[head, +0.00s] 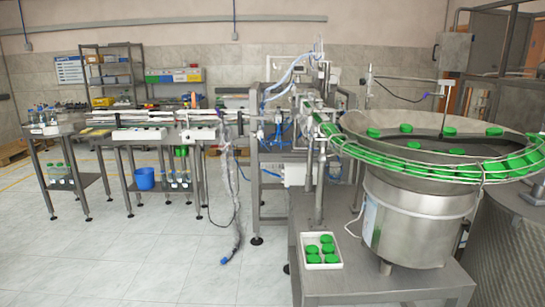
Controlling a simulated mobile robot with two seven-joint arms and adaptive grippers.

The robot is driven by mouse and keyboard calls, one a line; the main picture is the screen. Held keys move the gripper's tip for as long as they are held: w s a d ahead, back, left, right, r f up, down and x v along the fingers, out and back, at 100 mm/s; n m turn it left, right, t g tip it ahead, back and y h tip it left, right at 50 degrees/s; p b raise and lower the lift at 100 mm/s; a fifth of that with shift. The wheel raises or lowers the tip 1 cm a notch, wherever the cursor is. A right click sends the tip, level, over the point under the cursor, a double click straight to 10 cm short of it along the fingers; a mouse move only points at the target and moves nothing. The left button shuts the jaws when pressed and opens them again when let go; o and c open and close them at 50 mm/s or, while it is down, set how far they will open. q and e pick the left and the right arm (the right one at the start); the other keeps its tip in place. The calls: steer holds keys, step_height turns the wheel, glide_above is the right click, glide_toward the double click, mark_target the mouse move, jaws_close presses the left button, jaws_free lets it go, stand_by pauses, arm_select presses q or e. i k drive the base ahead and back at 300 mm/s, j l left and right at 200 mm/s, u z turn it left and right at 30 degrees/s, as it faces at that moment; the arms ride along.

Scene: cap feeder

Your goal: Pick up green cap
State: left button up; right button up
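Several green caps (328,248) lie in a small white tray (309,255) on the grey metal platform, at the lower middle of the head view. More green caps (449,132) lie inside the large steel feeder bowl (480,148) on the right. A row of green caps (390,163) sits along the wire-railed track around the bowl's near rim. Neither of my grippers shows in the head view.
The bowl stands on a steel drum (412,225) on the platform (405,280). A thin post (320,185) rises behind the tray. Work tables (165,138) with bottles and a blue bucket (144,178) stand at left. The tiled floor at lower left is clear.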

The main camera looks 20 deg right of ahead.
mark_target(312, 258)
steer(key=z, duration=1)
